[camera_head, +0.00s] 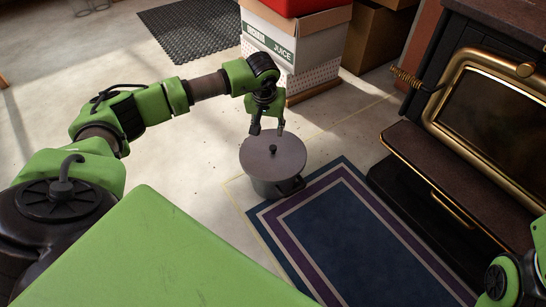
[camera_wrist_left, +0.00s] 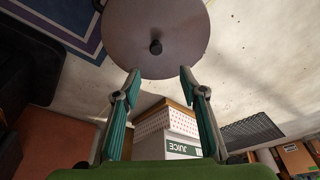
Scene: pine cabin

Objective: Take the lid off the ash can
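The ash can (camera_head: 272,186) is a dark grey round pot standing on the floor at the corner of the blue rug. Its flat grey lid (camera_head: 259,157) with a small black knob (camera_head: 273,149) is on top. The lid (camera_wrist_left: 160,22) and its knob (camera_wrist_left: 155,47) also show in the left wrist view, ahead of the fingertips. My left gripper (camera_head: 268,131) is open and empty, just above and behind the lid, apart from the knob. In the left wrist view its two fingers (camera_wrist_left: 158,72) are spread wide. My right arm shows only in part at the lower right; its gripper is out of view.
A black stove (camera_head: 480,110) with a brass-framed door and rail stands at the right. A white juice box (camera_head: 300,50) and cardboard boxes (camera_head: 375,35) stand behind the can. A blue rug (camera_head: 350,240) lies in front. The floor left of the can is clear; a black mat (camera_head: 195,30) lies farther back.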

